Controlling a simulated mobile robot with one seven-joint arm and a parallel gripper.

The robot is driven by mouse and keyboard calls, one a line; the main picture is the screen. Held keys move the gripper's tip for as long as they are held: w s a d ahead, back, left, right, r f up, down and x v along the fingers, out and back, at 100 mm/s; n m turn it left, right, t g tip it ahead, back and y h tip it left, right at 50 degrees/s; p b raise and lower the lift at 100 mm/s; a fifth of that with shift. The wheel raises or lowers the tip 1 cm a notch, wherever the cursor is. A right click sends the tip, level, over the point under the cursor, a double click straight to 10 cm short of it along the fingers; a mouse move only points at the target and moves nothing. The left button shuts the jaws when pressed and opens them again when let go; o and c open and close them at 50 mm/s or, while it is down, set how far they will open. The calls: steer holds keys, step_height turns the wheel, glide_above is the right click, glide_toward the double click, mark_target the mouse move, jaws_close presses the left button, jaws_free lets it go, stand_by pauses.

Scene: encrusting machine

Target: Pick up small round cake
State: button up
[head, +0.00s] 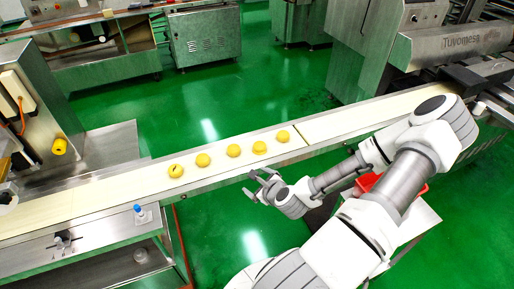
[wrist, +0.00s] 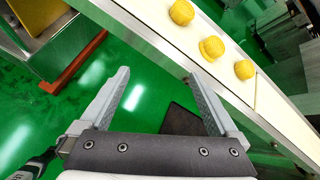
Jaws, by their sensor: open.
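Several small round yellow cakes lie in a row on the cream conveyor belt in the head view. The rightmost cake (head: 283,136) is nearest the belt seam, and the leftmost one (head: 176,171) has a dark mark on top. My gripper (head: 259,180) is open and empty, in front of the belt's near edge and below the right-hand cakes in the picture. In the wrist view my gripper's open fingers (wrist: 160,88) have green floor between them. Three cakes show beyond the fingers, at upper right, including one cake (wrist: 244,69) nearest the right finger. No cake is touched.
The conveyor belt (head: 110,195) has a raised metal edge along its near side. A red container (head: 368,182) sits on a white stand, partly behind my arm. A machine with a yellow knob (head: 59,146) stands at left. Green floor (head: 220,225) is clear before the belt.

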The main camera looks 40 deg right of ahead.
mark_target(260, 145)
steer(key=w+d+r+m+t+h+b, duration=0.1)
steer(key=w+d+r+m+h+b, duration=0.1)
steer(key=d+m+h+b, duration=0.2)
steer(key=d+m+b, duration=0.3)
steer(key=m, duration=0.2)
steer(key=shift+w+t+h, duration=0.3)
steer(key=shift+w, duration=0.1)
steer(key=b, duration=0.4)
steer(key=shift+w+f, duration=0.15)
steer(key=shift+w, duration=0.15)
steer(key=shift+w+f+b, duration=0.1)
steer(key=shift+b, duration=0.8)
steer(key=b+x, duration=0.1)
steer(key=x, duration=0.3)
steer(key=b+x, duration=0.2)
steer(key=x, duration=0.2)
steer(key=b+x, duration=0.2)
steer(key=x, duration=0.2)
steer(key=shift+w+a, duration=0.2)
steer(key=shift+w, duration=0.2)
steer(key=shift+r, duration=0.2)
